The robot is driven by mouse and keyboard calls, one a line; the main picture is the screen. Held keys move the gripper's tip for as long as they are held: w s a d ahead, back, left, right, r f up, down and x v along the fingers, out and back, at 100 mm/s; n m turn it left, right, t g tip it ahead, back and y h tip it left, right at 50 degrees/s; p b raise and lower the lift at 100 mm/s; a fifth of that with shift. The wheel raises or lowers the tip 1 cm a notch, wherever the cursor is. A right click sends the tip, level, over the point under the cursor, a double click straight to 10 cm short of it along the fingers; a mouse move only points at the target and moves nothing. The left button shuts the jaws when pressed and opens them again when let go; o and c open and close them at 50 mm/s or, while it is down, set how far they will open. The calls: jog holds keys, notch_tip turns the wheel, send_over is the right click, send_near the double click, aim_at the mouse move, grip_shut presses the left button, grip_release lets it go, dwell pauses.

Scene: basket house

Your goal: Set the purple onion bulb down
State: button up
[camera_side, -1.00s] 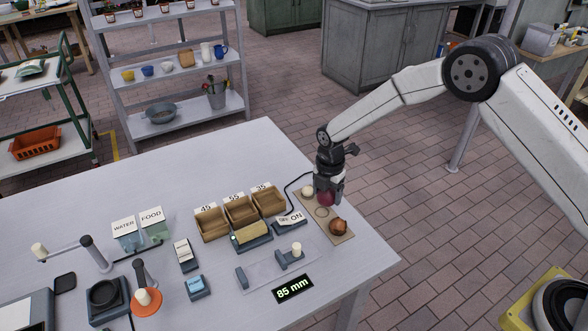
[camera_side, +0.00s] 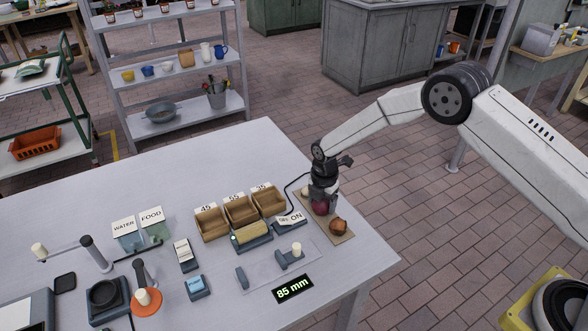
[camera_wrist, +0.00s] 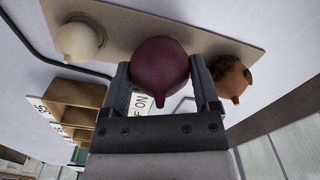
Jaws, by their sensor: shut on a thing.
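The purple onion bulb (camera_wrist: 160,75) sits between the two fingers of my gripper (camera_wrist: 163,80) in the wrist view. My gripper (camera_side: 321,200) is shut on it. In the side view the purple bulb (camera_side: 320,208) is low over the middle of a tan board (camera_side: 340,239). Whether it touches the board cannot be told. A white onion bulb (camera_wrist: 78,42) rests at one end of the board, and a brown onion bulb (camera_side: 338,227) rests at the other end. My gripper partly hides the white bulb in the side view.
Three wooden bins (camera_side: 242,211) labelled 45, 55 and 35 stand left of the board. An ON switch box (camera_side: 291,219) with a black cable lies beside it. A sizing gauge (camera_side: 268,264) and an 85 mm display (camera_side: 293,289) are in front. The table's right edge is close.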

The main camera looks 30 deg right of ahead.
jog(key=shift+f, duration=0.15)
jog(key=o, duration=1.1)
notch_tip(320, 180, up, 12)
jog(key=shift+f, duration=0.1)
jog(key=shift+r, duration=0.25)
dwell(0.5)
